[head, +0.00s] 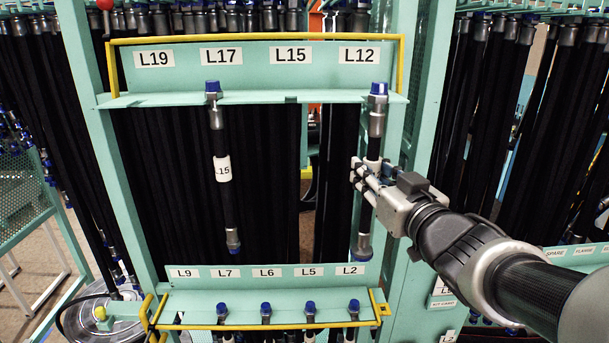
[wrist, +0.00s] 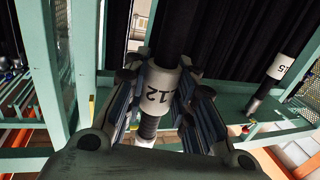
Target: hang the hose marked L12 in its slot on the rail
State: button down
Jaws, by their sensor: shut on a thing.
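The hose marked L12 (head: 374,148) hangs upright, with a blue cap on top and a blue lower end. Its white label (wrist: 160,92) shows between my fingers in the wrist view. My gripper (head: 364,180) is shut on the hose around that label and hides it in the head view. The blue cap is at the upper rail (head: 250,97), below the L12 sign (head: 359,55). I cannot tell whether the collar sits in the slot or just in front of it.
A hose marked L15 (head: 226,195) hangs under the L17 sign; it also shows in the wrist view (wrist: 272,82). The places under L19 and L15 are empty. A lower rail (head: 265,293) holds several blue-capped hoses. A green post (head: 418,130) stands close right of my gripper.

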jog(key=w, duration=0.7)
jog(key=shift+f+b, duration=0.15)
jog(key=shift+b, duration=0.15)
dwell(0.4)
jog(key=shift+w, duration=0.1)
dwell(0.4)
jog(key=c, duration=1.2)
grip_release()
jog(key=shift+c, duration=0.2)
jog(key=shift+f, duration=0.15)
jog(key=v, duration=0.7)
jog(key=shift+s, duration=0.25)
